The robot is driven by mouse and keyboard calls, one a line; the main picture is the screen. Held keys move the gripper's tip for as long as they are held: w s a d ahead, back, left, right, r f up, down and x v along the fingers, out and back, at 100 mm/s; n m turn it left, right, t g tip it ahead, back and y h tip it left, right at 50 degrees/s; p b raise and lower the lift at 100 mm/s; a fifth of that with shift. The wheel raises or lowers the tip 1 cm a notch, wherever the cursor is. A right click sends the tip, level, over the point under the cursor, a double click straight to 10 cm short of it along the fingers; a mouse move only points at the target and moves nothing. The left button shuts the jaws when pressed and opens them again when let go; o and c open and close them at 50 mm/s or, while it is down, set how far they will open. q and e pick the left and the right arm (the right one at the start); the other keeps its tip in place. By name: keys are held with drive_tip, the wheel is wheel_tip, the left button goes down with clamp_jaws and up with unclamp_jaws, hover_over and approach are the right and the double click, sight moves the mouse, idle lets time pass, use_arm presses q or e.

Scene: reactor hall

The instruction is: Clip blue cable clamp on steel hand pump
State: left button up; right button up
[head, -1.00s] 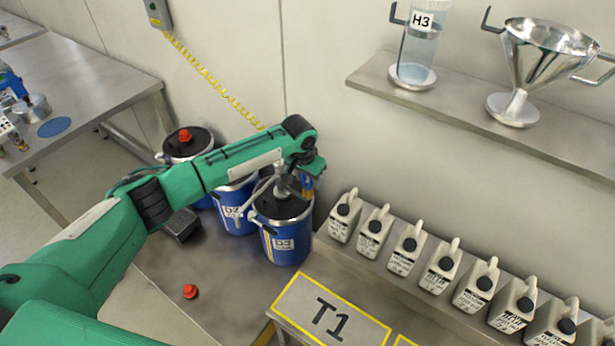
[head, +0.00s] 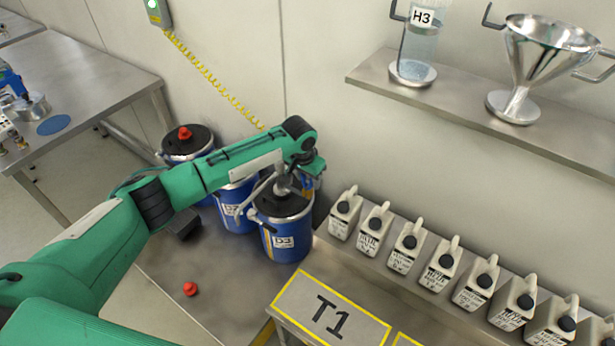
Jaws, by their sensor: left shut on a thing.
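The steel hand pump (head: 283,187) stands on the black lid of the front blue drum (head: 287,242), its spout reaching left. My left gripper (head: 308,185) is at the pump's upper right side, partly hidden by its own wrist. It is shut on the blue cable clamp (head: 310,182), of which only a small blue patch shows. The clamp is right beside the pump head; I cannot see whether its jaws touch the metal. A coiled yellow cable (head: 212,83) runs from a grey wall box (head: 158,12) down behind my arm. My right gripper is out of view.
Two more blue drums stand behind, one with a red cap (head: 184,133). A loose red cap (head: 190,289) lies on the steel bench. Several white canisters (head: 408,246) line the right side. A shelf (head: 480,119) holds a glass cylinder and a steel funnel.

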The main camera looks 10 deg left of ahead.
use_arm(q)
drive_tip(key=o, duration=0.8)
drive_tip(key=shift+o, duration=0.2)
drive_tip(key=shift+r, duration=0.1)
wheel_tip(320, 180, up, 13)
drive_tip(key=s+a+b, duration=0.1)
drive_tip(key=s+b, duration=0.1)
drive_tip(key=shift+s+r, duration=0.2)
drive_tip(key=shift+s, duration=0.1)
